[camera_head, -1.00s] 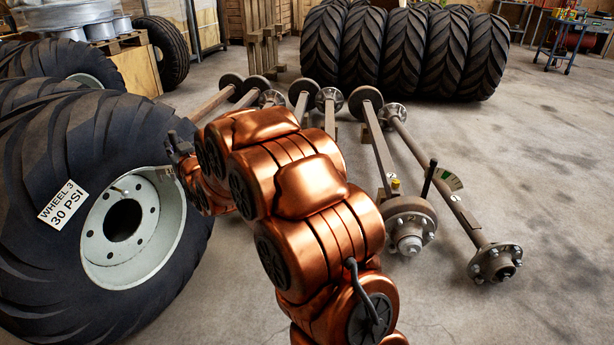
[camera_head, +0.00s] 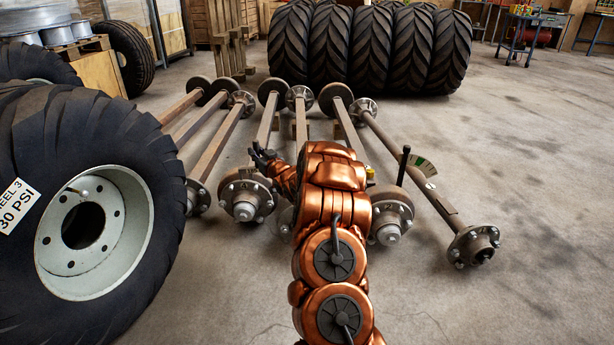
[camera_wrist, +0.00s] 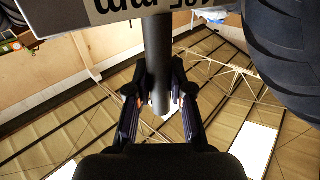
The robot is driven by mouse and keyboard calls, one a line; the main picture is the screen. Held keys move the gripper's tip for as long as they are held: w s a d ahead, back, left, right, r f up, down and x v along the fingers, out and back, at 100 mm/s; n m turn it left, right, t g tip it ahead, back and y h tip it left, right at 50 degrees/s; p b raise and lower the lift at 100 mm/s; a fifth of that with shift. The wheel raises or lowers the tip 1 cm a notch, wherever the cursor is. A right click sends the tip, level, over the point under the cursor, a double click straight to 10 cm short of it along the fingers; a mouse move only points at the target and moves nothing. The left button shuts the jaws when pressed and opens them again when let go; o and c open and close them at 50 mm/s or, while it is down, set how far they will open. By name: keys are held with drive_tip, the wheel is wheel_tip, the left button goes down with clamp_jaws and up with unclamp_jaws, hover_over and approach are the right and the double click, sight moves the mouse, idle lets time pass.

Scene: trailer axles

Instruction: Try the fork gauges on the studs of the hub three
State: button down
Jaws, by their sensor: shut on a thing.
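My gripper (camera_head: 262,158) is over the axles in the head view, small and partly behind my arm. In the wrist view my gripper (camera_wrist: 160,100) is shut on a grey round handle (camera_wrist: 158,60). A pale plate (camera_wrist: 100,10) with black lettering ending in "mm" shows at the handle's far end; it looks like a fork gauge, its fork out of view. Studded hubs stand at the near axle ends: one hub (camera_head: 247,198) left of my arm, another hub (camera_head: 392,217) right of it, and a far-right hub (camera_head: 474,246). I cannot read which is hub three.
A large wheel (camera_head: 95,230) with a PSI label stands at the left. A black lever (camera_head: 403,166) and a dial plate (camera_head: 423,166) rise by the right axles. Several big tyres (camera_head: 370,48) stand behind. The floor (camera_head: 540,180) at the right is clear.

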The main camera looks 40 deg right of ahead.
drive_tip(key=s+d+f+b, duration=0.1)
drive_tip(key=s+d+f, duration=0.3)
drive_tip(key=d, duration=0.3)
drive_tip(key=s+d+f+m+h+b, duration=0.1)
drive_tip(key=s+d+f, duration=0.3)
drive_tip(key=d+f, duration=0.2)
drive_tip(key=shift+s+d+h, duration=0.3)
drive_tip(key=shift+s+d, duration=0.1)
drive_tip(key=shift+d, duration=0.55)
drive_tip(key=shift+s+p, duration=0.1)
drive_tip(key=shift+p, duration=0.5)
wheel_tip(320, 180, down, 7)
drive_tip(key=shift+p, duration=0.45)
drive_tip(key=shift+a+f, duration=0.1)
drive_tip(key=shift+f, duration=2.75)
wheel_tip(320, 180, up, 10)
drive_tip(key=p, duration=0.7)
idle(0.4)
